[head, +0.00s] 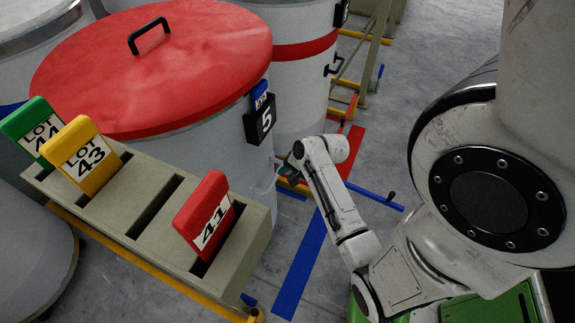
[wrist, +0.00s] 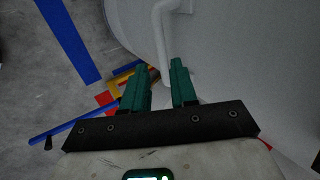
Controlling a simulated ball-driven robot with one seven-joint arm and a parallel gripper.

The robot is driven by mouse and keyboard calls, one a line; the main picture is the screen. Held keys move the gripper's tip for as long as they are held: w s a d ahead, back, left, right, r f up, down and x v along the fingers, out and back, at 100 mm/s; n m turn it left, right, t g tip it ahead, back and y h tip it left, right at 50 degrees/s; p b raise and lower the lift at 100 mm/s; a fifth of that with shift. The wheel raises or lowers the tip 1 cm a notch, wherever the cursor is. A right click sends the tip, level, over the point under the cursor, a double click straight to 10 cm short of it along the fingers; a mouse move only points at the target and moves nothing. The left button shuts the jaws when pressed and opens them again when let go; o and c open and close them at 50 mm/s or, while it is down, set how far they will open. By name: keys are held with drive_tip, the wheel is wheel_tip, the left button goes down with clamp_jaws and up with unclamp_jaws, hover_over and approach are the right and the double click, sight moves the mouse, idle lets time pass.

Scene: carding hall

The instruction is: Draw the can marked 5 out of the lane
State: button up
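The can marked 5 (head: 205,160) is a large grey-white drum with a red lid (head: 150,65) and a black lid handle. A black holder with the number 5 (head: 262,119) hangs on its right side. My gripper (head: 284,174) is low at that side, partly hidden by my wrist. In the wrist view my gripper (wrist: 159,68) has its two green fingers apart. A white bar handle (wrist: 159,42) on the pale can wall (wrist: 230,60) comes down between them. Gaps seem to show beside the bar; contact is not clear.
A beige rack (head: 140,215) with lot cards 44, 43 and 41 stands in front of the can. Another can with a red band (head: 305,50) stands behind it. Blue floor tape (head: 302,265) and a blue bar (head: 372,194) lie to the right. Grey floor is open beyond.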

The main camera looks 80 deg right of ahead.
sight(275, 181)
drive_tip(key=shift+d, duration=0.1)
drive_tip(key=b+x, duration=0.1)
drive_tip(key=x, duration=0.9)
drive_tip(key=shift+w+d+f, duration=0.1)
drive_tip(key=shift+w+f, duration=0.15)
drive_tip(key=shift+f, duration=0.05)
clamp_jaws()
idle(1.4)
